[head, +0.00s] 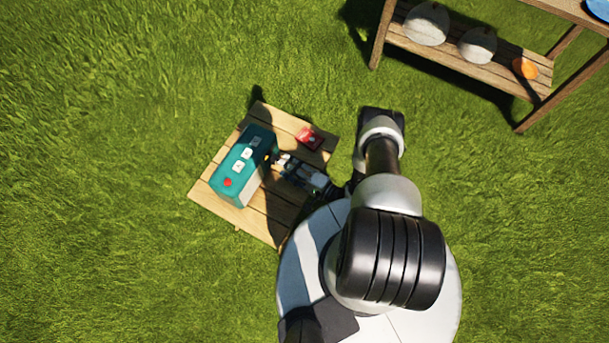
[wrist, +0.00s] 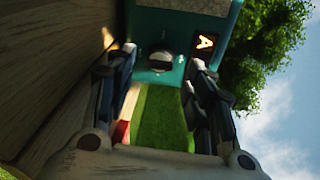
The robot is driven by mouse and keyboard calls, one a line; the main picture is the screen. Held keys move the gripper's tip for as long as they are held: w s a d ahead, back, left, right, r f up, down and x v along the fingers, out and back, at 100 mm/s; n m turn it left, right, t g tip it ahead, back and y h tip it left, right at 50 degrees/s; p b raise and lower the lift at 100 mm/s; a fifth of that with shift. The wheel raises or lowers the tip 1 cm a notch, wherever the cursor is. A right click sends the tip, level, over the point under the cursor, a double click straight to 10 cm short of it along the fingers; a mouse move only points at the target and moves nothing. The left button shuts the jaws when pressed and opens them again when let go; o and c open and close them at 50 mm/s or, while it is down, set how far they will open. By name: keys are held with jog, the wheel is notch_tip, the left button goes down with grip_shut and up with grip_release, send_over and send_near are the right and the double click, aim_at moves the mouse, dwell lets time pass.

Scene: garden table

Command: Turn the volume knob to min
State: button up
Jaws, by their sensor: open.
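A teal box-shaped device (head: 231,172) stands on the small wooden table, with white lettered buttons and a red button on top. In the wrist view its teal face (wrist: 176,73) fills the top middle. A dark round knob (wrist: 160,60) with a pale part sits on that face, left of a lit orange letter A (wrist: 205,42). My gripper (head: 277,162) is at the device's right side in the head view. In the wrist view its open fingers (wrist: 161,66) stand on either side of the knob, with a gap visible. Whether either finger touches the knob, I cannot tell.
A red box (head: 309,138) lies on the wooden table (head: 264,217) near my gripper. A wooden shelf (head: 470,68) at top right holds two pale round things and an orange one (head: 525,68). Open grass surrounds the table.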

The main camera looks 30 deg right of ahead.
jog(key=v, duration=0.8)
jog(key=shift+s+d, duration=0.15)
jog(key=shift+s, duration=0.15)
jog(key=w+a+r+n+g+y, duration=0.1)
jog(key=w+r+n+g+y, duration=0.3)
jog(key=r, duration=1)
jog(key=w+a+r+n+g+y, duration=0.1)
jog(key=w+a+r+n+g, duration=0.1)
jog(key=r+n+g, duration=0.9)
jog(key=s+a+r+t+h, duration=0.1)
jog(key=s+r+h, duration=0.3)
jog(key=r, duration=0.5)
jog(key=s+r+m+t+h, duration=0.1)
jog(key=s+r+t+h, duration=0.1)
jog(key=s+r+h, duration=0.3)
jog(key=s+a+r+t+h, duration=0.1)
jog(key=s+r+h, duration=0.3)
jog(key=s+r, duration=0.4)
notch_tip(320, 180, up, 6)
jog(key=shift+a+f+m+t, duration=0.1)
jog(key=shift+a+m+t, duration=0.2)
jog(key=shift+t, duration=0.2)
